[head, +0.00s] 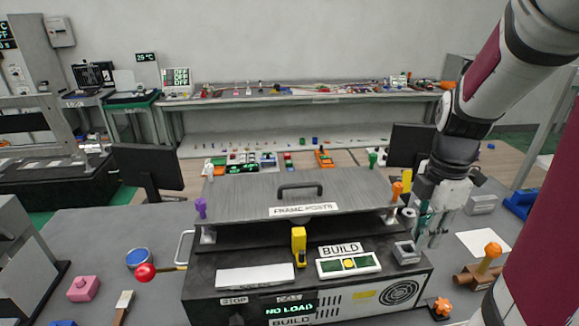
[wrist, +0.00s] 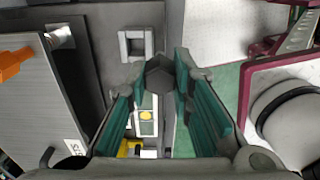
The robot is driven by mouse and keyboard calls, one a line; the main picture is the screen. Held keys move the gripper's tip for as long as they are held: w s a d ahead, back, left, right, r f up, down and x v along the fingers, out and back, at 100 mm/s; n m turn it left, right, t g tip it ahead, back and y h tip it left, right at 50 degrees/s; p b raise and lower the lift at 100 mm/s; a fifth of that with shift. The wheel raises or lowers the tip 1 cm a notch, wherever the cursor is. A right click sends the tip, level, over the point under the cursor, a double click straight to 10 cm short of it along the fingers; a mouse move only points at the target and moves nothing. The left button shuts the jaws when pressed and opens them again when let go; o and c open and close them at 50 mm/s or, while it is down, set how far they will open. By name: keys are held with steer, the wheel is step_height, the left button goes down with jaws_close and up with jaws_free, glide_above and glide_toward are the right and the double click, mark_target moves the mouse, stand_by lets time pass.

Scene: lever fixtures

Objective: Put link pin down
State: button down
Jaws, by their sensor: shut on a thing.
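My gripper (head: 432,232) is at the right end of the dark fixture (head: 300,282), pointing down beside its grey lid (head: 280,192). In the wrist view its green-padded fingers (wrist: 160,85) are closed on a dark grey hexagonal piece (wrist: 160,72), held at the fingertips. I take this piece to be the link pin, but only its end shows and its lower part is hidden. I cannot tell whether it touches anything below. An orange-topped peg (head: 397,191) stands at the lid's right corner, just left of my gripper.
A square grey bracket (head: 407,252) is on the fixture's right top. An orange-topped brown piece (head: 486,265) lies at right. Monitors stand behind. Some grey table is clear at right.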

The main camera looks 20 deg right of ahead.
steer(key=shift+w+d+f, duration=0.25)
steer(key=shift+w+f, duration=0.5)
steer(key=shift+f, duration=0.2)
steer(key=shift+w+d+f, duration=0.25)
steer(key=shift+w+f, duration=0.5)
steer(key=shift+f, duration=0.2)
steer(key=shift+f, duration=0.1)
steer(key=c, duration=1.4)
jaws_free()
steer(key=shift+f, duration=0.1)
